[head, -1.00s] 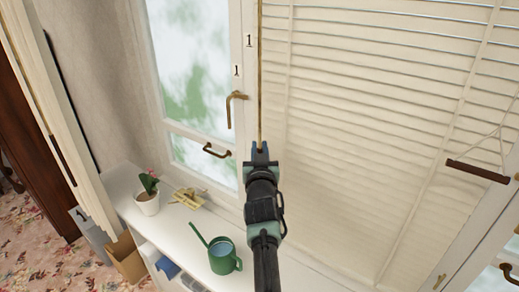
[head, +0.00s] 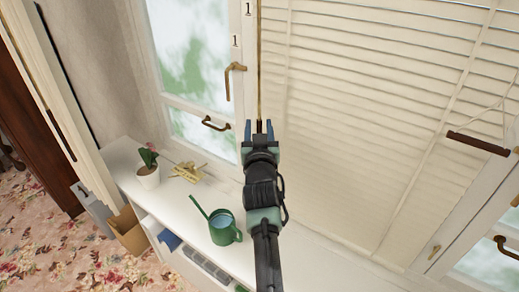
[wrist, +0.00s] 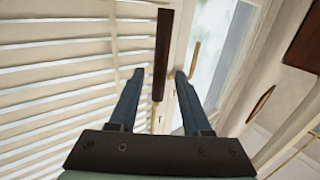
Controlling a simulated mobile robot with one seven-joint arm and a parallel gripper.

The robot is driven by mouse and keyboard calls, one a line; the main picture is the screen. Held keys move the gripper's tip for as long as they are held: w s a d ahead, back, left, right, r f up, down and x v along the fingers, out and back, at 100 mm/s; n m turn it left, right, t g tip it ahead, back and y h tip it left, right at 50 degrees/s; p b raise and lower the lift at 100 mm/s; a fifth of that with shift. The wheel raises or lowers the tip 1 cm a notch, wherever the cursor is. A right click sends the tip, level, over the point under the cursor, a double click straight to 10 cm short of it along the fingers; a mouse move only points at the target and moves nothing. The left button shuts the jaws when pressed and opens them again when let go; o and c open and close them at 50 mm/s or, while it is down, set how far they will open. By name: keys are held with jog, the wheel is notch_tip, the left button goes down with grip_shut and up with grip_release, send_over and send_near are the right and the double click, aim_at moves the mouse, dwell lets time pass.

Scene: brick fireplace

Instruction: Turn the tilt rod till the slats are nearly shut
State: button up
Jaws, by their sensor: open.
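The tilt rod (head: 260,62) is a thin brass rod hanging in front of the left side of the blind. Its dark brown grip (wrist: 161,55) shows in the wrist view, between my fingers with gaps on both sides. My gripper (head: 258,127) is open around the rod's lower end; its blue fingers are spread in the wrist view (wrist: 159,76). The cream slats (head: 370,120) are tilted; from the head view they mostly overlap, with thin bright lines near the top. In the wrist view, bright gaps show between the slats (wrist: 60,75).
A white shelf (head: 130,185) below the window holds a green watering can (head: 224,230), a potted plant (head: 149,170) and a brass piece (head: 187,172). A brass window handle (head: 233,75) is left of the rod. A brown cord bar (head: 478,143) hangs at right.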

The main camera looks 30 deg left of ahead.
jog(key=b+v, duration=0.2)
jog(key=v, duration=0.7)
jog(key=shift+s, duration=0.3)
jog(key=shift+d+r, duration=0.15)
jog(key=s+d+r+t, duration=0.1)
jog(key=d+r+t, duration=0.15)
jog(key=r, duration=0.45)
jog(key=s+d+r+m+t+h+b, duration=0.1)
jog(key=s+d+r, duration=0.1)
jog(key=d+r, duration=0.35)
jog(key=s+d+r+t, duration=0.1)
jog(key=d+r+t, duration=0.1)
jog(key=r, duration=0.7)
jog(key=s+d+r+m+t+h, duration=0.4)
jog(key=s+d+r+t+h, duration=0.2)
jog(key=s+d+r, duration=0.7)
notch_tip(320, 180, up, 2)
jog(key=shift+s+d+r+m+h+b, duration=0.2)
jog(key=shift+s+d+m+h+b, duration=0.15)
jog(key=shift+s+h, duration=0.6)
jog(key=shift+a, duration=0.1)
